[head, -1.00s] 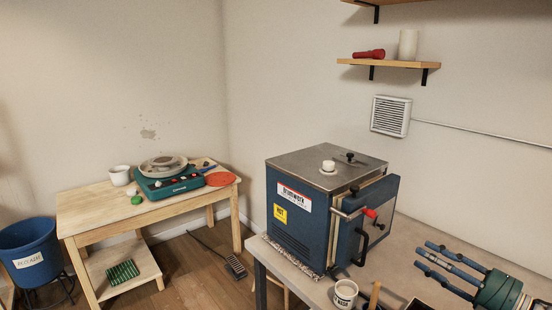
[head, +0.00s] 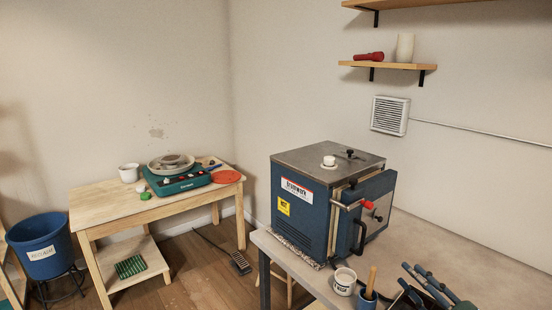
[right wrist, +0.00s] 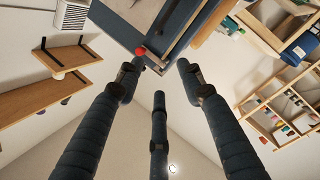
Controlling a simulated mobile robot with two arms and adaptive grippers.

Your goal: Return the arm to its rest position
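My right gripper (head: 416,281) is at the lower right of the head view, beside the kiln and over the grey worktable. Its dark blue fingers are spread and hold nothing. The right wrist view shows the fingers (right wrist: 157,84) apart with nothing between them. The rest of the right arm is cut off by the frame's bottom edge. My left arm and gripper are not in view.
The blue kiln (head: 305,225) stands on the worktable (head: 440,262), its red-tipped handle facing the gripper. A white cup (head: 344,282) and a blue cup with a wooden-handled tool (head: 368,297) stand in front. A wooden table (head: 120,207) is at left.

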